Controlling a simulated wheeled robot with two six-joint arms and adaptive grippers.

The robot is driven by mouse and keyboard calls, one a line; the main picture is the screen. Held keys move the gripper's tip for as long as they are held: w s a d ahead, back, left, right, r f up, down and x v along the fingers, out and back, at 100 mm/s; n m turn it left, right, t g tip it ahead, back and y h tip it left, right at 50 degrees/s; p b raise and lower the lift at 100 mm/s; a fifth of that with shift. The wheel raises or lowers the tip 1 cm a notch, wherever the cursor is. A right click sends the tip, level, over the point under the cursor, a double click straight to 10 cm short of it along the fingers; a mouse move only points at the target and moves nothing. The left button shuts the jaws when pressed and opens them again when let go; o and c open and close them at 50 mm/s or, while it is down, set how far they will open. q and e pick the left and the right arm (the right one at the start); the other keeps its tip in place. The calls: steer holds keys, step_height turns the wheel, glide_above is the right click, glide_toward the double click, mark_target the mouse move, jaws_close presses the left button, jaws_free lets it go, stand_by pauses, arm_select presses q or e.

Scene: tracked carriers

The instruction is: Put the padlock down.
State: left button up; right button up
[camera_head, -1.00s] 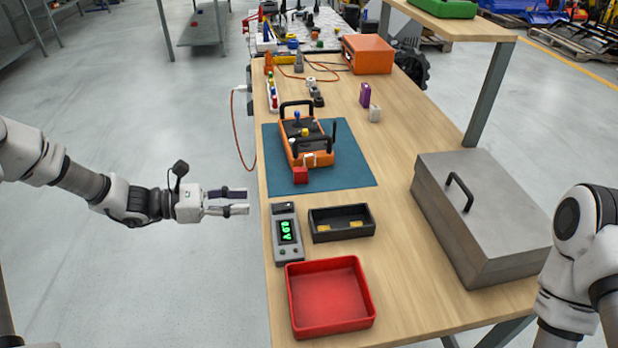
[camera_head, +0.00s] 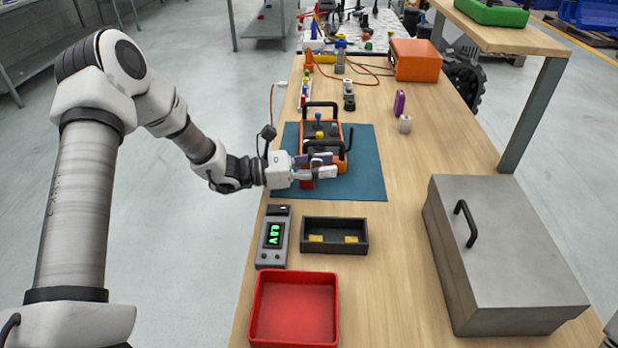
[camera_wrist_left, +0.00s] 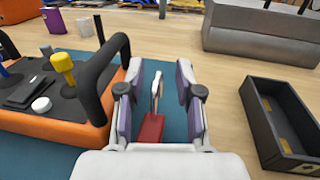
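The padlock, with a red body and silver shackle, shows in the left wrist view (camera_wrist_left: 152,127) between my left gripper's (camera_wrist_left: 160,95) two fingers, with gaps on both sides. In the head view its red body (camera_head: 307,184) shows just below my left gripper (camera_head: 333,165), which hides its shackle. The gripper is open. The padlock is at the near end of the orange remote control box (camera_head: 308,133), over the blue mat (camera_head: 360,180). I cannot tell whether it touches the box.
Near the mat are a black tray (camera_head: 361,225) with yellow pieces, a grey meter (camera_head: 274,238) with a green display and an empty red tray (camera_head: 297,275). A grey metal toolbox (camera_head: 500,230) stands on the right. The table between is clear.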

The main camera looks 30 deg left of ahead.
arm_select(q)
jaws_close()
stand_by(0.3)
